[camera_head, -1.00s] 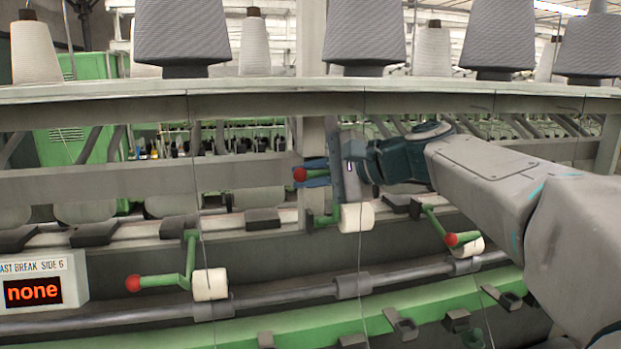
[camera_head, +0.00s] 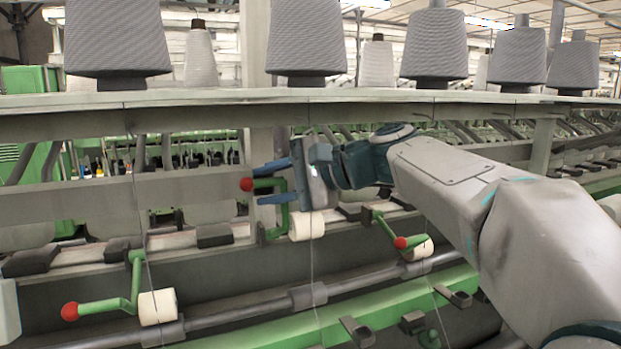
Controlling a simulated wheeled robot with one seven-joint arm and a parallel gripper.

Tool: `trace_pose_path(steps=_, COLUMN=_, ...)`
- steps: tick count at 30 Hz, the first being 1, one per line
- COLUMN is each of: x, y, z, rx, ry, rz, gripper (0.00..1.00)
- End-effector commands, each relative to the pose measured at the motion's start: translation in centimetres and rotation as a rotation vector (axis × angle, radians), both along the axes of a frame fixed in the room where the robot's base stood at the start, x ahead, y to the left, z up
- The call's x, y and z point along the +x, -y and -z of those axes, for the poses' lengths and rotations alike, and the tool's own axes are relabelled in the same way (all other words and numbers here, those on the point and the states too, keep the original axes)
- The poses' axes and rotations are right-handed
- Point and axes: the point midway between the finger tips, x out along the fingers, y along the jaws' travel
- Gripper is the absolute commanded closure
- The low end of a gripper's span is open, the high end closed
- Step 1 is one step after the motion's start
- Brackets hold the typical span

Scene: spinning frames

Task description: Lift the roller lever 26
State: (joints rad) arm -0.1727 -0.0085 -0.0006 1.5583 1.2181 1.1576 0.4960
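The middle roller lever (camera_head: 284,208) is green with a red ball (camera_head: 247,184) at its end. It stands raised, its ball arm roughly level and above its white roller (camera_head: 307,226). No number shows on it, so I cannot read which lever is 26. My gripper (camera_head: 273,183) reaches in from the right. Its two blue fingers are spread, one above and one below the ball arm, with clear gaps. The ball sticks out past the fingertips to the left. The gripper body hides part of the area behind the lever.
A lowered green lever (camera_head: 123,301) with a red ball is at left. Another lever (camera_head: 386,229) is at right, below my arm. Grey yarn cones (camera_head: 306,40) stand on the long shelf (camera_head: 200,103) above. A rail (camera_head: 240,318) runs below the rollers.

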Motion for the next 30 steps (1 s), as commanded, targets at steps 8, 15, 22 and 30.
trace_pose_path(steps=8, x=-1.6, y=6.0, z=-1.9, rx=0.001, ry=0.004, rz=0.004, gripper=0.65)
trace_pose_path(steps=15, x=-2.5, y=9.3, z=-3.0, rx=0.000, ry=0.002, rz=0.002, gripper=0.65)
trace_pose_path(steps=22, x=-2.7, y=10.0, z=-3.4, rx=0.000, ry=0.001, rz=-0.001, gripper=0.65)
trace_pose_path(steps=30, x=-2.8, y=10.0, z=-3.0, rx=-0.009, ry=0.001, rz=0.004, gripper=0.65)
